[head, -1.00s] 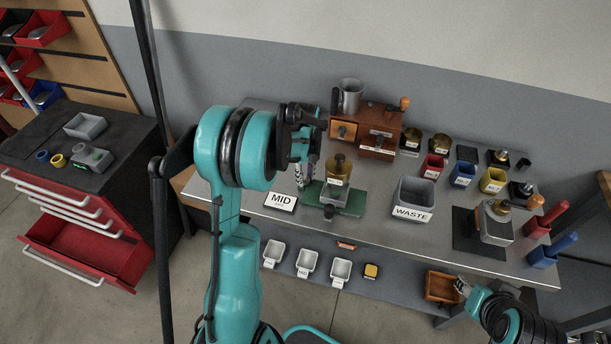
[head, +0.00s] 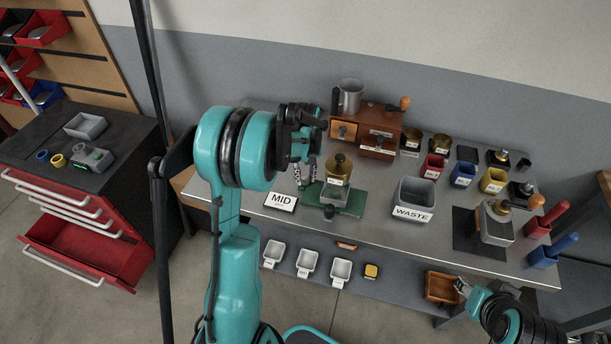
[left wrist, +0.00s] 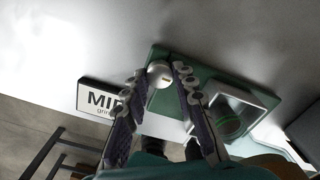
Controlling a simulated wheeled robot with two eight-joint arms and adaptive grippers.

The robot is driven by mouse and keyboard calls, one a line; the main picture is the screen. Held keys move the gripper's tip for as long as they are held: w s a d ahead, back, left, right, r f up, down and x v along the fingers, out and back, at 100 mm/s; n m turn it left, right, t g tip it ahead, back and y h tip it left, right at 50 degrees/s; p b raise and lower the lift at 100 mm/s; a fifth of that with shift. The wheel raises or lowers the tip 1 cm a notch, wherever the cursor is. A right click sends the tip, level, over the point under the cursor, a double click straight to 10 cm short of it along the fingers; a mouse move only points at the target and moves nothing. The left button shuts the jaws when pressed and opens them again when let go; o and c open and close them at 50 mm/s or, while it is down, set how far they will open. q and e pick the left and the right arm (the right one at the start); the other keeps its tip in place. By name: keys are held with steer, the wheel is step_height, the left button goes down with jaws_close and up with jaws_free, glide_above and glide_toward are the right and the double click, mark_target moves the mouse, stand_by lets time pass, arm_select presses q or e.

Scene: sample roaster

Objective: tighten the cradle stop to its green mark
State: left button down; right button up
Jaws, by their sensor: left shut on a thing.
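In the left wrist view, a round silver knob (left wrist: 159,74), which looks like the cradle stop, sits at the edge of a green base plate (left wrist: 262,96). The fingertips of my left gripper (left wrist: 163,72) are around it, one on each side, shut on it. The grey cradle (left wrist: 235,104) stands on the plate to the right; a green ring shows inside it, but I cannot tell if this is the mark. In the head view, a brass canister (head: 338,168) stands over the cradle, and my left gripper (head: 304,184) is at the plate's left end. My right gripper (head: 461,286) is at lower right, its jaws unclear.
A MID sign (head: 281,201) lies just left of the plate. A grey WASTE bin (head: 415,196) stands to the right. A wooden grinder box (head: 368,128) is behind. Small white trays (head: 307,262) sit on the lower shelf; a wooden box (head: 441,286) is beside my right gripper.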

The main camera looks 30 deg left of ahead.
mark_target(305, 178)
arm_select(q)
steer(key=c, duration=1.2)
jaws_free()
step_height(305, 178, up, 12)
